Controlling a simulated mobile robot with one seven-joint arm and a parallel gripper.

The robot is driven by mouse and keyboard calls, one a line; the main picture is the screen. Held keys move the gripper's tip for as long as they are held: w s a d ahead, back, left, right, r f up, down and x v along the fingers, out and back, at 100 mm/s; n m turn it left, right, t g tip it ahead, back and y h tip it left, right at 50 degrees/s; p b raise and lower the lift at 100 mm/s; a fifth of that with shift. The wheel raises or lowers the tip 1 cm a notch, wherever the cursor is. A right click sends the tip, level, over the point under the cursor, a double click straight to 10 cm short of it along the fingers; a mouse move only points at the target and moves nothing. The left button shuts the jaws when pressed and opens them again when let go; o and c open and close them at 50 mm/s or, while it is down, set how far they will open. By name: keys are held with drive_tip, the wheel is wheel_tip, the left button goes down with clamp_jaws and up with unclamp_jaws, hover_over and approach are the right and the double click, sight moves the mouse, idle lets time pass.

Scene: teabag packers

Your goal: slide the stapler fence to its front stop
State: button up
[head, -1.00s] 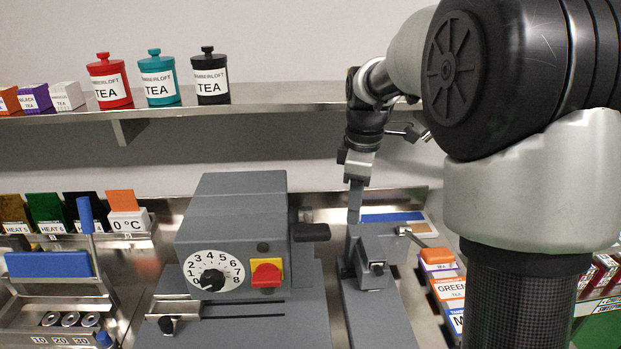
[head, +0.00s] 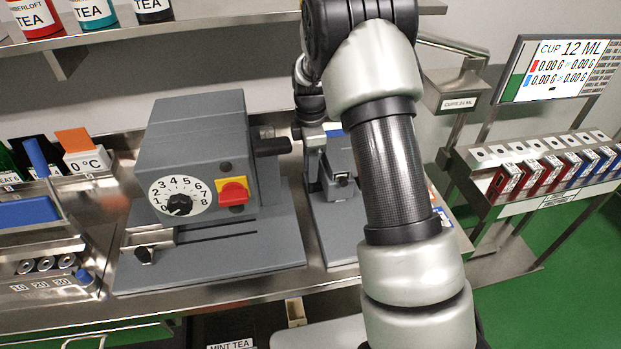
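A large grey machine (head: 197,150) with a numbered dial (head: 180,195) and a red and yellow switch (head: 232,192) stands left of centre. On its grey base plate, at the front left, is a metal bar with a black knob (head: 143,256), which looks like the fence; a dark slot (head: 215,239) runs to the right of it. A smaller grey device (head: 341,170) stands to the right; I cannot tell which of the two is the stapler. My gripper (head: 314,140) is behind and left of the smaller device, far from the black knob. Its fingers are too small and partly hidden to read.
My arm covers the right of the centre. A shelf (head: 210,18) with tea tins runs above. A rack of boxes (head: 560,170) and a screen (head: 548,70) stand at the right. A blue-handled device (head: 30,212) is at the left.

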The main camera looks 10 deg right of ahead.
wheel_tip(320, 180, down, 5)
drive_tip(key=shift+f, duration=0.1)
idle(0.3)
clamp_jaws()
